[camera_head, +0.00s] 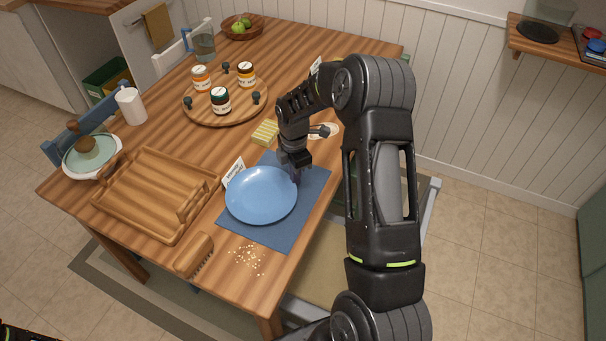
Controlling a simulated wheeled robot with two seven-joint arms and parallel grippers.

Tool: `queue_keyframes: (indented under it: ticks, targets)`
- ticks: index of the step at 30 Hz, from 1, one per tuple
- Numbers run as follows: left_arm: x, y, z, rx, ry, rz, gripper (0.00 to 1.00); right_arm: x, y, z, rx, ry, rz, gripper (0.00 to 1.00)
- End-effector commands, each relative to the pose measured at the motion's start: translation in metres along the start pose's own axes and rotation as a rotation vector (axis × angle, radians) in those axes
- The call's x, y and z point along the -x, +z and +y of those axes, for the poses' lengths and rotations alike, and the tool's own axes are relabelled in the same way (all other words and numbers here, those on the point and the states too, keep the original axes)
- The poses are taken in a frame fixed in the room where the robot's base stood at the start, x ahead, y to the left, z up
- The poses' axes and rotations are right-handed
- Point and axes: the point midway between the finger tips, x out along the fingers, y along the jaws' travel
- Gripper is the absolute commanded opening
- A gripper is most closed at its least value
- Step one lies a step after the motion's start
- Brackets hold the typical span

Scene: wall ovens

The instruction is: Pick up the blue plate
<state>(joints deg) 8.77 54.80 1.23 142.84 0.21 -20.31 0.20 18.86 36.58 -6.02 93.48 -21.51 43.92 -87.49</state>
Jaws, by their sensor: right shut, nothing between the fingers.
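The blue plate (261,195) lies flat on a darker blue placemat (285,233) near the front right edge of the wooden table. My right arm reaches in from the right. My right gripper (295,178) points down at the plate's upper right rim. It is shut with nothing held. Its fingertips are small and dark here, and I cannot tell whether they touch the rim. My left gripper is not in view.
A wooden tray (150,228) stands left of the placemat, with a brush (193,256) and crumbs (246,260) in front. A small white card (233,171) and a yellow sponge (264,133) are behind the plate. A round board (190,108) holds jars farther back.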

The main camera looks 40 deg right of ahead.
Motion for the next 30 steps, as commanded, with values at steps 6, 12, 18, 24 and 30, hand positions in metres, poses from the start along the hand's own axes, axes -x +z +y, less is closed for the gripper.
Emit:
queue_keyframes:
  ticks: [6,12,18,24,30]
  targets:
    - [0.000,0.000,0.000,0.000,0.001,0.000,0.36,0.000,-0.001,0.000,-0.001,-0.001,0.000,0.00]
    - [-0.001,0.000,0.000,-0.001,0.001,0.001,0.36,0.003,-0.001,0.000,-0.001,0.001,0.000,0.00]
    - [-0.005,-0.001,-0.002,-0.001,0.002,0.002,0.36,0.026,0.000,0.001,-0.002,0.004,0.000,0.00]
    - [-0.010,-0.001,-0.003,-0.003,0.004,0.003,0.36,0.059,-0.001,0.001,-0.002,0.004,0.000,0.00]
    - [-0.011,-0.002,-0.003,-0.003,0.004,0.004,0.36,0.077,-0.001,0.000,-0.001,0.000,0.001,0.00]
